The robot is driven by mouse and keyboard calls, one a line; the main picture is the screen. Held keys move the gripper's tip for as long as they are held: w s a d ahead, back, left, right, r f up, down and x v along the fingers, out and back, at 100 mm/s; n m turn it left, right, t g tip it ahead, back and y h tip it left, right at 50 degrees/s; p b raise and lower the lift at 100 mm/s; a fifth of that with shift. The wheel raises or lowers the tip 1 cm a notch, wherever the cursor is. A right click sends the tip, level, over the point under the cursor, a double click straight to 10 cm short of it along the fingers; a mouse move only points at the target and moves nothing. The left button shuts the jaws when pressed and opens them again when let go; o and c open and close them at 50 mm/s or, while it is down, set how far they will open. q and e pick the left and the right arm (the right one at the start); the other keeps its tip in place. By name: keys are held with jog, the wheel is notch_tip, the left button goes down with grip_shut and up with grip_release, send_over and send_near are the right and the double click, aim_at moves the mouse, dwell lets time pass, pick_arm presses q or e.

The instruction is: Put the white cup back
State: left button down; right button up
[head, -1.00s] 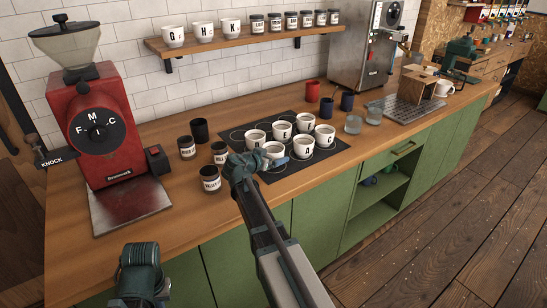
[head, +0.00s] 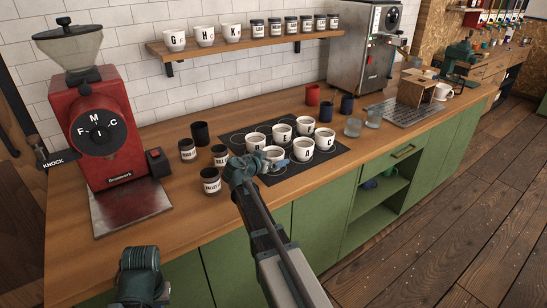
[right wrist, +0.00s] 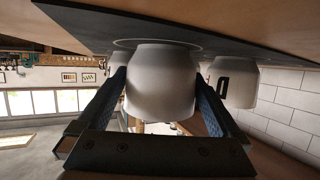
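Several white cups stand upright on a dark mat (head: 338,149) with ring marks on the counter. The nearest white cup (head: 273,154) is at the mat's front left, just beyond my right gripper (head: 252,165). In the right wrist view that cup (right wrist: 160,85) appears upside down, standing on the dark surface. My right gripper's fingers (right wrist: 160,95) are spread on either side of it, with a gap visible; they look open around it. Its lettering is hidden. My left gripper (head: 140,272) is at the lower left, away from the cups; its fingers are not clear.
Dark jars (head: 211,181) stand left of the mat, near the red grinder (head: 105,130). A shelf (head: 240,42) holds more white cups and jars. The front counter strip is clear.

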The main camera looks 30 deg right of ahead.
jog(key=shift+s+a+f+p, duration=0.2)
jog(key=shift+s+a+f, duration=0.15)
jog(key=shift+s, duration=0.2)
jog(key=shift+s+a+f+p, duration=0.25)
jog(key=shift+s+a, duration=0.15)
jog(key=shift+s, duration=0.15)
jog(key=p+v, duration=0.2)
jog(key=v, duration=0.2)
jog(key=w+r+p+v, duration=0.1)
jog(key=v, duration=0.3)
jog(key=p+v, duration=0.2)
jog(key=v, duration=0.2)
jog(key=shift+w+r+p, duration=0.15)
jog(key=shift+r+p, duration=0.2)
jog(key=shift+r, duration=0.05)
pick_arm(q)
jog(key=r, duration=0.5)
jog(key=shift+w+d+r, duration=0.1)
jog(key=shift+w, duration=0.2)
